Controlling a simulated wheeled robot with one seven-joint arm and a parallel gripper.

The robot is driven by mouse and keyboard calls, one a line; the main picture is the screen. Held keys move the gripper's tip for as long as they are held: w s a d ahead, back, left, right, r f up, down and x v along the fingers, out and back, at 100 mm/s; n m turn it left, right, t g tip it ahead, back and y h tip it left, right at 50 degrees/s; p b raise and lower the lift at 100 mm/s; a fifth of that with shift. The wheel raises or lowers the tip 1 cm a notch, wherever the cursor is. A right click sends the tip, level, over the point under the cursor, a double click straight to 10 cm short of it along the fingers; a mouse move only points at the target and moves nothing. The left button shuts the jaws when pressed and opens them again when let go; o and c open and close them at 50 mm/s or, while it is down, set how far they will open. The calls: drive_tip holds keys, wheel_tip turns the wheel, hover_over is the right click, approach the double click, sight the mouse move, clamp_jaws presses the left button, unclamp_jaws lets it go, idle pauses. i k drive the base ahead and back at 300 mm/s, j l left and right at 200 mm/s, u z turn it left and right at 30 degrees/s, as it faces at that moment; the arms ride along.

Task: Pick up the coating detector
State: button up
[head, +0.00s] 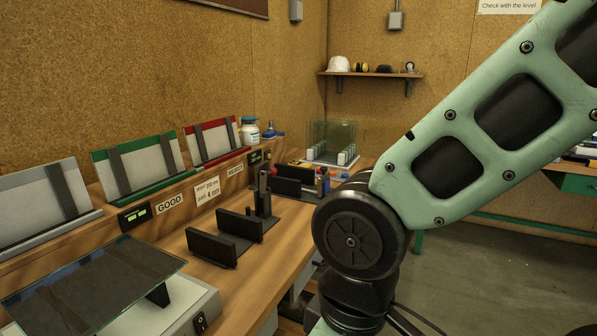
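I cannot pick out the coating detector with certainty. Small candidates stand on the wooden bench: a dark upright item in a black stand (264,200), and small red and blue items (324,182) farther back, partly beside my arm. They are too small to tell apart. My green arm crosses the right side of the view, and its black joint hides part of the bench's right edge. My gripper is out of the frame, so I cannot see its state or its distance from the bench.
A glass pane (90,285) lies tilted on a pale switch box (190,318) at front left. Black slotted holders (228,238) stand mid-bench. Grey, green (138,165) and red (212,140) racks line the left. A glass rack (333,145) stands behind. Floor is clear at right.

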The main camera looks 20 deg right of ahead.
sight(297, 163)
drive_tip(key=i+l, duration=0.1)
drive_tip(key=l, duration=0.3)
drive_tip(key=i+l, duration=0.15)
drive_tip(key=l, duration=0.2)
drive_tip(key=i+l, duration=0.1)
drive_tip(key=l, duration=0.3)
drive_tip(key=u, duration=1.6)
drive_tip(key=z, duration=1.65)
drive_tip(key=i+l, duration=0.3)
drive_tip(key=i+l+u, duration=0.1)
drive_tip(key=i+l, duration=0.15)
drive_tip(key=l, duration=0.2)
drive_tip(key=i+l, duration=0.3)
drive_tip(key=i+l+u, duration=0.15)
drive_tip(key=l, duration=0.35)
drive_tip(key=i+l, duration=0.35)
drive_tip(key=i+l+u, duration=0.1)
drive_tip(key=i+l, duration=0.3)
